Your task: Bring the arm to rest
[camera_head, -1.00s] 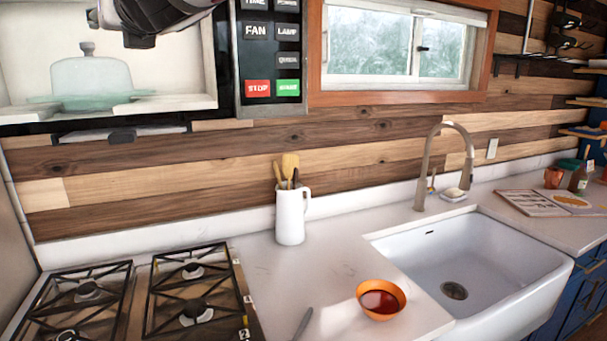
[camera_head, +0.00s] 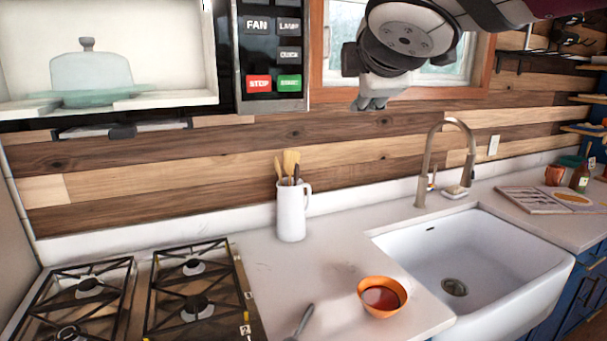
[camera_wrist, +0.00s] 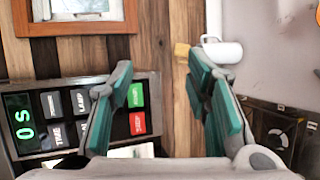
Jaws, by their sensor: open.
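My gripper (camera_head: 370,103) is raised high in the head view, in front of the window and above the counter. Its fingers point down, and the wrist hides part of the window. In the wrist view my gripper (camera_wrist: 165,95) shows two teal-padded fingers spread apart with nothing between them. Behind the fingers are the wooden wall and the microwave's button panel (camera_wrist: 80,112). No object is held.
An open microwave (camera_head: 88,70) holds a glass dish at the upper left. Below are a gas stove (camera_head: 150,300), a white utensil jug (camera_head: 291,212), an orange bowl (camera_head: 400,300) and a sink (camera_head: 470,255) with a tall faucet (camera_head: 427,165). A window (camera_head: 335,60) is behind my arm.

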